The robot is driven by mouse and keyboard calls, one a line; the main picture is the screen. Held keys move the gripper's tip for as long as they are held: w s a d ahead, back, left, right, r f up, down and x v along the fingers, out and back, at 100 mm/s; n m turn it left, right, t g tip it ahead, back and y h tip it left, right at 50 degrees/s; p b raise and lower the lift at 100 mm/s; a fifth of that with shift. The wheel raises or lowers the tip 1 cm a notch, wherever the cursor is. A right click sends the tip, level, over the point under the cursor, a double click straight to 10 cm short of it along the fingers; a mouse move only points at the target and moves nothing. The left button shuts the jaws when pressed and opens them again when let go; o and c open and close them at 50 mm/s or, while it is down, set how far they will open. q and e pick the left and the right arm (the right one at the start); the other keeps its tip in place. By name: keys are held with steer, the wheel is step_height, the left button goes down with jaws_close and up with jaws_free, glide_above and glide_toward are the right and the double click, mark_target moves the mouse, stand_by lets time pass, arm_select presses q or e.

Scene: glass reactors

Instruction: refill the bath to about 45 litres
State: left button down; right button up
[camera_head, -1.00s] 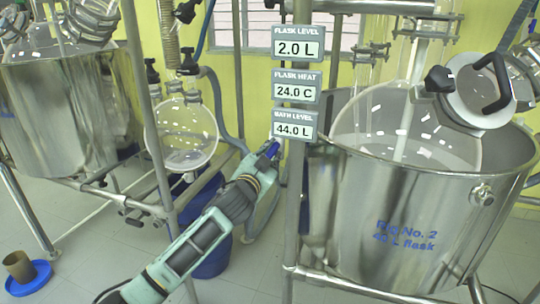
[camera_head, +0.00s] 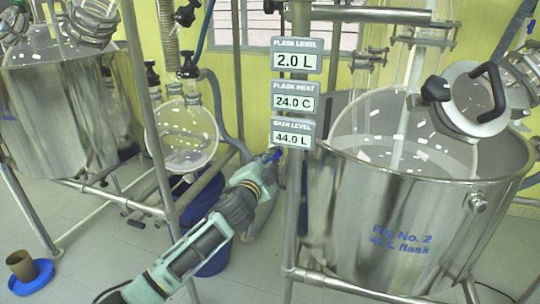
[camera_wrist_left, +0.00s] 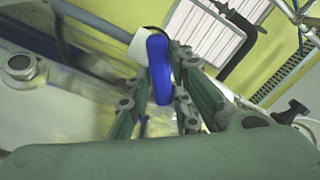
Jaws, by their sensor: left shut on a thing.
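The steel bath (camera_head: 410,215) marked "Rig No. 2" stands at the right with a large glass flask (camera_head: 405,130) inside it. The bath level display (camera_head: 292,136) reads 44.0 L. The flask level display (camera_head: 297,58) reads 2.0 L and the flask heat display (camera_head: 295,99) reads 24.0 C. My left gripper (camera_head: 268,165) is beside the bath's left side, below the displays. In the left wrist view a blue lever handle (camera_wrist_left: 159,68) stands between its fingers, and the gripper is shut on it. My right gripper is not in view.
A second steel bath (camera_head: 60,115) stands at the left. A round glass receiver (camera_head: 182,135) hangs above a blue bucket (camera_head: 205,245). Steel frame posts (camera_head: 296,200) stand close to my left arm. A blue dish with a brown cup (camera_head: 25,270) is on the floor.

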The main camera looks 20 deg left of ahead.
arm_select(q)
steer(key=shift+r+m+p, duration=0.1)
steer(key=shift+m+p, duration=1.45)
steer(key=shift+m, duration=2.05)
steer(key=c, duration=1.6)
jaws_free()
steer(key=shift+c, duration=0.2)
steer(key=shift+f, duration=0.2)
steer(key=shift+s, duration=0.15)
steer(key=s, duration=1.1)
steer(key=shift+s+a, duration=0.2)
steer(key=shift+s, duration=0.15)
